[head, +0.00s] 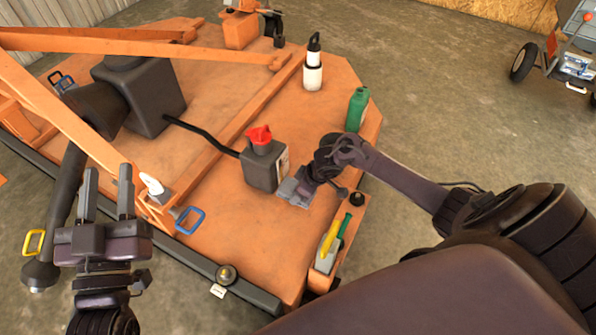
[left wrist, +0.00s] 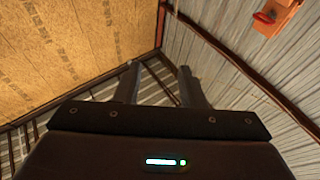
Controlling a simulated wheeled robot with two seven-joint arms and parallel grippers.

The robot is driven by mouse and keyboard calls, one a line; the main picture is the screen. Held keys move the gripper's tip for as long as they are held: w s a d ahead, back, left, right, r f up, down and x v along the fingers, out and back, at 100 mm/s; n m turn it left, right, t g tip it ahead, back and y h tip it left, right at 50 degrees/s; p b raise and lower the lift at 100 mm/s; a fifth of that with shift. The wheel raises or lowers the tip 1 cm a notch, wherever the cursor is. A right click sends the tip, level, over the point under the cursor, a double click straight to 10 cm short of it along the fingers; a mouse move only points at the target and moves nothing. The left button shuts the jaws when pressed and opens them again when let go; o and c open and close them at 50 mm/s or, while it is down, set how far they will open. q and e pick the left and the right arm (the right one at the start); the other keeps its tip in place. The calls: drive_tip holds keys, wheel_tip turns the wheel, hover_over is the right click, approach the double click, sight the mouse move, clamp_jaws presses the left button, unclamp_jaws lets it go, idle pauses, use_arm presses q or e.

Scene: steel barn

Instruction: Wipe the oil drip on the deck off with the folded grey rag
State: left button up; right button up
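The orange deck (head: 230,215) fills the middle of the head view. My right gripper (head: 305,183) points down at the deck, beside a dark can with a red cap. A small grey shape (head: 291,194) at its tip, low against the deck, looks like the folded grey rag. The wrist hides the fingers, so I cannot tell whether they grip it. I see no oil drip; it may be hidden under the rag or gripper. My left gripper (head: 107,190) is open and empty in front of the deck's left edge; its spread fingers also show in the left wrist view (left wrist: 157,88).
The dark can (head: 262,170) stands close left of my right gripper. A green bottle (head: 357,109) and a white bottle with black top (head: 313,66) stand behind. A holder with yellow and green handles (head: 327,247) is at the front corner. Bare deck lies left of the can.

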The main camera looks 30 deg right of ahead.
drive_tip(key=shift+r, duration=0.25)
drive_tip(key=shift+r+p, duration=0.2)
drive_tip(key=shift+p, duration=0.25)
drive_tip(key=shift+r+p, duration=0.25)
drive_tip(key=shift+p, duration=0.05)
use_arm(q)
drive_tip(key=shift+s+f+g+y, duration=1.25)
drive_tip(key=shift+f+g, duration=2.45)
drive_tip(key=shift+f, duration=3.6)
use_arm(e)
drive_tip(key=shift+r, duration=0.2)
drive_tip(key=shift+r+p, duration=0.25)
drive_tip(key=shift+p, duration=0.25)
drive_tip(key=shift+r, duration=0.25)
drive_tip(key=shift+r+p, duration=0.2)
drive_tip(key=shift+p, duration=0.3)
use_arm(q)
drive_tip(key=s+a+f+g+y, duration=0.3)
drive_tip(key=s+f+g, duration=0.4)
drive_tip(key=s+f, duration=0.2)
drive_tip(key=shift+f, duration=1)
use_arm(e)
drive_tip(key=shift+r, duration=0.2)
use_arm(q)
drive_tip(key=shift+s, duration=0.1)
